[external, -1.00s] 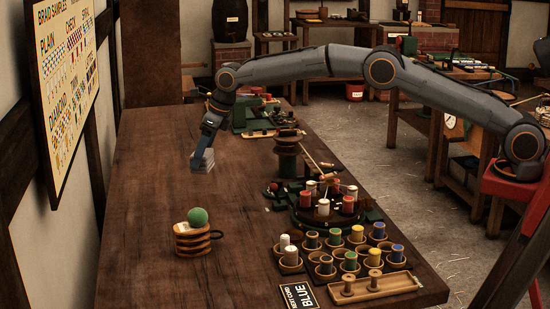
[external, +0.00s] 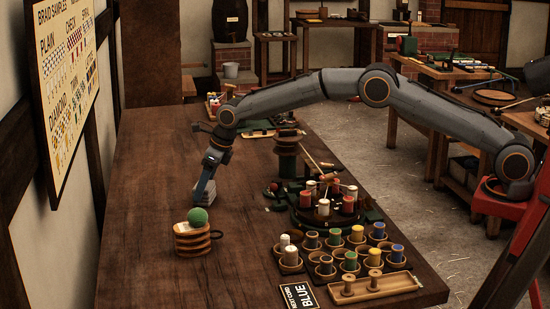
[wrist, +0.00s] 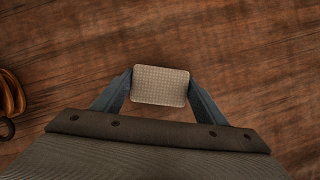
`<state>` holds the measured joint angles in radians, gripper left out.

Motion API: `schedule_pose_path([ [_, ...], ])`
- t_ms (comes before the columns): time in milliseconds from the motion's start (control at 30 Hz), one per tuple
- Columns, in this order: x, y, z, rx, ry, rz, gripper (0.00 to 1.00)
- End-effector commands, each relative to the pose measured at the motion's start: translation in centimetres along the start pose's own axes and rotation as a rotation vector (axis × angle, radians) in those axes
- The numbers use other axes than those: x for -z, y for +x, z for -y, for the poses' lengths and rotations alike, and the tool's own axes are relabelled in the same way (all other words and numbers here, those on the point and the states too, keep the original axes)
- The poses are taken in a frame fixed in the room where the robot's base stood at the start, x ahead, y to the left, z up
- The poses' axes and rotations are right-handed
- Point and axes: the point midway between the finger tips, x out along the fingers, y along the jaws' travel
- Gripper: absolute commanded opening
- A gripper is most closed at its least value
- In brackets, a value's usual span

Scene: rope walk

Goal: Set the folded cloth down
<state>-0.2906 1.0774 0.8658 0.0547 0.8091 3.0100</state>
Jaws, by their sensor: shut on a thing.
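My gripper (external: 205,193) is shut on the folded cloth (external: 207,207), a small pale grey block low over the dark wooden table (external: 150,180). In the wrist view the cloth (wrist: 160,85) shows a fine checked weave and sits squarely between the two blue fingers of my gripper (wrist: 160,92). Bare table shows around it. I cannot tell whether the cloth touches the table.
To the right are a round stand with spools (external: 323,208) and several spool cups (external: 350,235). The table's left part is clear.

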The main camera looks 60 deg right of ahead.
Motion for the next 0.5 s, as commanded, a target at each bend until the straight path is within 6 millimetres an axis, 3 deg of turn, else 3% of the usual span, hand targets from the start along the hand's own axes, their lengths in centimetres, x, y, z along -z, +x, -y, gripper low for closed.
schedule_pose_path([
  [300,0.05,0.17,0.0,0.0,0.0,0.001,0.43],
  [333,0.04,0.12,0.0,0.0,0.0,0.001,0.71],
  [400,0.03,0.1,0.0,0.0,0.0,0.001,0.83],
  [500,0.03,0.09,0.0,0.0,0.0,0.001,0.85],
])
